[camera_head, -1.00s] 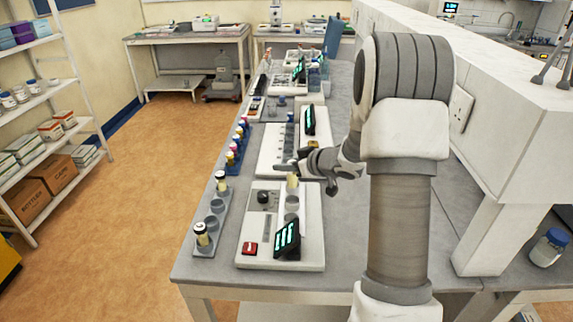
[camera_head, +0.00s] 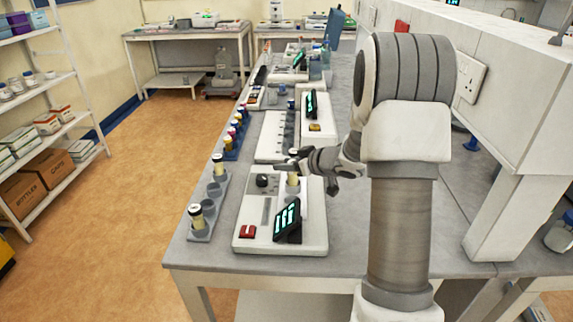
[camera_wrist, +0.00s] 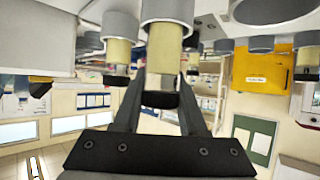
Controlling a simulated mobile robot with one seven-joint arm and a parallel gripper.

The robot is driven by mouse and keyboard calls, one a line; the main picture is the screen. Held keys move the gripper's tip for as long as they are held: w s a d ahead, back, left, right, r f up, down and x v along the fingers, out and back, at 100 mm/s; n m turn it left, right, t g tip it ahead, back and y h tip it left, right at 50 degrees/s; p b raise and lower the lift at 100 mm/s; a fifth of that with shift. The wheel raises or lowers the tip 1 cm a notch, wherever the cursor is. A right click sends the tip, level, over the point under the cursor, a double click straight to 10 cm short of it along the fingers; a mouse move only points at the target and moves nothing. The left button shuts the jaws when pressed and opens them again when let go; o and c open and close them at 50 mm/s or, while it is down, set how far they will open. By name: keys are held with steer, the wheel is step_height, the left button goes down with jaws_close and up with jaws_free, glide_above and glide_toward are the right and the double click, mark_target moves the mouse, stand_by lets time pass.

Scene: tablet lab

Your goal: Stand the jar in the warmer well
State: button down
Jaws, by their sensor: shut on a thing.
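My gripper (camera_head: 290,167) is shut on a jar (camera_head: 293,181) with a pale yellow body, held upright at the warmer. The white warmer (camera_head: 252,213) has a dark knob, a red switch and a lit green display. In the wrist view, which is upside down, my gripper (camera_wrist: 160,88) has its fingers on either side of the jar (camera_wrist: 163,50) near its black cap. The jar's lower end meets a grey round collar (camera_wrist: 168,10), apparently a warmer well. How deep it sits is hidden.
Another white device (camera_head: 272,140) stands behind the warmer. A white partition (camera_head: 520,80) is at right.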

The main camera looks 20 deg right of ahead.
steer(key=shift+f, duration=0.55)
steer(key=shift+c, duration=1.9)
jaws_free()
steer(key=p+v, duration=0.2)
steer(key=v, duration=1.5)
steer(key=shift+s, duration=0.25)
